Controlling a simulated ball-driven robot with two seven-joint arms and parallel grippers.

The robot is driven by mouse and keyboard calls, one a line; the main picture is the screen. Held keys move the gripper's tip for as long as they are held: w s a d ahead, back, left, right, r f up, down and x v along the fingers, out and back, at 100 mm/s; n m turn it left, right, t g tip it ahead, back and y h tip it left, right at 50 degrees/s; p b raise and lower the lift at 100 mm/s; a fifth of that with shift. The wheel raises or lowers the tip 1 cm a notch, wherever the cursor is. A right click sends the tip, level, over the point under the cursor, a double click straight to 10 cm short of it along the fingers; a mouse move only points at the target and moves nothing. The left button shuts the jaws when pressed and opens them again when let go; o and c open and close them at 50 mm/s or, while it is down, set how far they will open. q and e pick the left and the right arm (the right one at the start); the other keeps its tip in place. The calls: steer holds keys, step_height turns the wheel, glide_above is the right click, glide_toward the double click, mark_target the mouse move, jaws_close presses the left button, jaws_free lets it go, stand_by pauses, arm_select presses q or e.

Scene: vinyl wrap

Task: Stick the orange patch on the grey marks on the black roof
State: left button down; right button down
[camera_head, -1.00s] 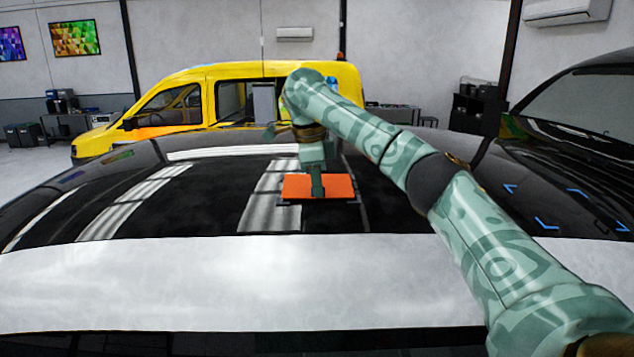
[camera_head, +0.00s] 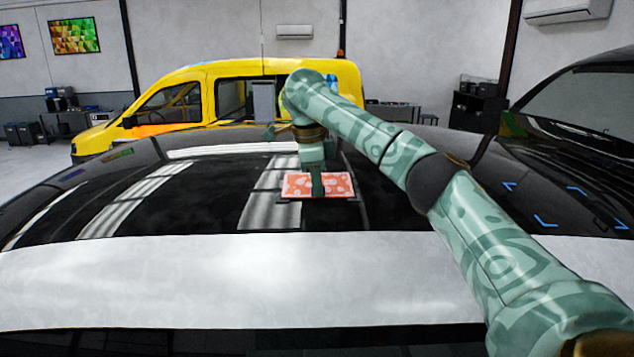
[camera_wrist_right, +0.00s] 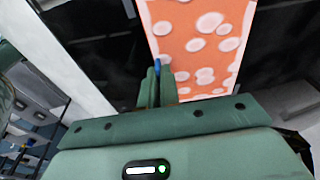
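The orange patch (camera_head: 296,188), covered with pale white blotches, lies at the black roof (camera_head: 205,200) near the middle of the head view. It also shows large in the right wrist view (camera_wrist_right: 200,45). My right gripper (camera_head: 317,192) points down over the middle of the patch. In the right wrist view its fingers (camera_wrist_right: 157,85) are close together, with a small blue bit at their tip. Whether they still pinch the patch is hard to see. The grey marks are mostly hidden around the patch. My left gripper is not in view.
Blue corner marks (camera_head: 547,222) lie on the black surface at the right. A pale band (camera_head: 220,280) crosses the front of the roof. A yellow van (camera_head: 190,95) stands behind. The roof left of the patch is clear.

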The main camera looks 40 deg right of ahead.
steer(key=shift+f, duration=0.1)
steer(key=c, duration=1.6)
jaws_free()
steer(key=shift+o, duration=0.2)
step_height(320, 180, up, 16)
steer(key=a, duration=0.2)
steer(key=shift+a, duration=0.4)
